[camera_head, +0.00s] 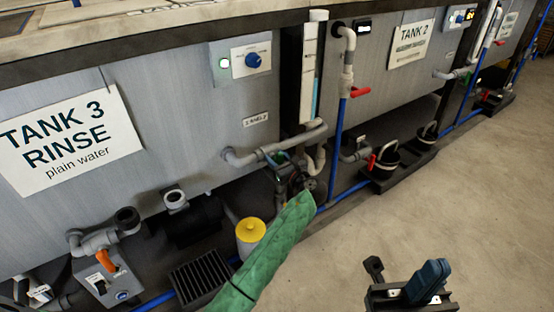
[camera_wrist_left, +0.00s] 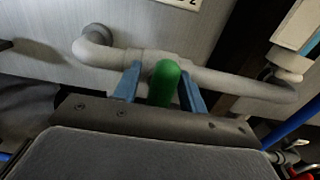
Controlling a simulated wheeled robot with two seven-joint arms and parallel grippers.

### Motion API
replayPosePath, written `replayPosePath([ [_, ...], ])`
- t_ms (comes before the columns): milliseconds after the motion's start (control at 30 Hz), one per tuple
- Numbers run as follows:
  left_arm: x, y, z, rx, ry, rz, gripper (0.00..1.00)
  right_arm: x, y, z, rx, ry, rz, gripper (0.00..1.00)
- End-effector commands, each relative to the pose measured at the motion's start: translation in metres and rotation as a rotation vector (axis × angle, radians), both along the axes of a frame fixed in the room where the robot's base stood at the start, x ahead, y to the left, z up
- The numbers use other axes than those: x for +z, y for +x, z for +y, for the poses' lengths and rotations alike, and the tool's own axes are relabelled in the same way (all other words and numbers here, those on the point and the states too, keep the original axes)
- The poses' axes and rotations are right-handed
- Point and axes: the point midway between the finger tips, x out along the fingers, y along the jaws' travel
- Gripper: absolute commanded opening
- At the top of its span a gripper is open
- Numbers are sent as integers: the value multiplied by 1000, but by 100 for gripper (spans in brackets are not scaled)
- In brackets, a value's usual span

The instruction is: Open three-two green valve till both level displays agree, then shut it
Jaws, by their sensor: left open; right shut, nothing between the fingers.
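The green valve handle (camera_wrist_left: 166,82) sits on a grey pipe (camera_wrist_left: 225,78) that joins tank 3 and tank 2. My left gripper (camera_wrist_left: 160,84) is open, with one blue finger on each side of the handle; I cannot tell whether they touch it. In the head view my green-sleeved left arm reaches this pipe (camera_head: 285,143), and the gripper largely hides the valve. My right gripper (camera_head: 428,282) is shut and empty above the floor at the lower right.
Tank 3 (camera_head: 175,85) and tank 2 (camera_head: 385,75) stand along the left. A yellow-capped container (camera_head: 250,230) and a black grate (camera_head: 200,280) lie low by my left arm. The floor (camera_head: 480,190) at right is clear.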

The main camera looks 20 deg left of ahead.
Motion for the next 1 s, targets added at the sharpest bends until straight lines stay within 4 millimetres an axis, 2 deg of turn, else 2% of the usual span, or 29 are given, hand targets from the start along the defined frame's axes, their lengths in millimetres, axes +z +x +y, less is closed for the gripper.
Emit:
replayPosePath([
  [100, 0, 0, 0, 0, 0, 0, 40, 0, 0, 0, 0, 0, 0, 0],
  [300, 0, 0, 0, 0, 0, 0, 1, 0, 0, 0, 0, -1, 2, 0],
  [633, 1, -1, 0, 0, -20, -25, 0, 2, 0, 0, -3, -2, 3, 0],
  [1000, 2, -3, 2, 1, -128, -164, 0, 8, -2, -3, -33, -19, 15, 0],
])
